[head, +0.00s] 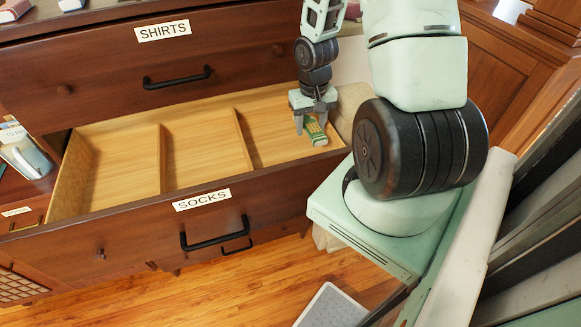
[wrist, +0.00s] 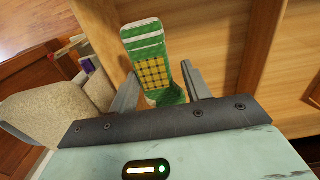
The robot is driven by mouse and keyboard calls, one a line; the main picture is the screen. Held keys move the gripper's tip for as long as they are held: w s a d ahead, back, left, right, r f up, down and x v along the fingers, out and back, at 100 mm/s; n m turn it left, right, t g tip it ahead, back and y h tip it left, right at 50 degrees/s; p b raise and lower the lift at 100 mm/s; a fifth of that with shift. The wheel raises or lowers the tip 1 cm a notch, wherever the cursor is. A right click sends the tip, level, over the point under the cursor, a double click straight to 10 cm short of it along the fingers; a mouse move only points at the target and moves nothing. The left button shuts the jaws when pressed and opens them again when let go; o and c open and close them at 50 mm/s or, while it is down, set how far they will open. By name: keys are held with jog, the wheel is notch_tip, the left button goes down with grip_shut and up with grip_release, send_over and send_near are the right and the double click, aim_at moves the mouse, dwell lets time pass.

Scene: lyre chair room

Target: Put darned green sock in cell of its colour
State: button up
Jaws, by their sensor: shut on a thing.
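The darned green sock (wrist: 170,45) is green with white stripes and a yellow checked patch in the wrist view. It also shows at my gripper in the head view (head: 315,131). My gripper (head: 311,121) is shut on the sock, whose striped end sticks out beyond the fingers. In the head view it is at the right end of the open SOCKS drawer (head: 143,205), over or in the right cell (head: 268,128); the height is unclear. Two dividers split the drawer into left (head: 115,170), middle (head: 200,150) and right cells. The visible floors are bare wood, with no colour marks seen.
The shut SHIRTS drawer (head: 100,70) is just above and behind the open one. A beige padded thing (wrist: 60,100) stands close to my gripper on the left in the wrist view. A grey-white object (head: 28,155) is left of the drawer. Wooden floor lies in front.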

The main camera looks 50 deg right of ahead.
jog(key=shift+f+p, duration=0.8)
jog(key=shift+f, duration=4.5)
jog(key=shift+f, duration=0.1)
jog(key=shift+f, duration=0.1)
jog(key=o, duration=1)
jog(key=shift+o, duration=0.2)
notch_tip(320, 180, up, 11)
jog(key=shift+r+b, duration=0.15)
jog(key=shift+b, duration=0.75)
jog(key=shift+a+r, duration=0.1)
jog(key=shift+r, duration=0.5)
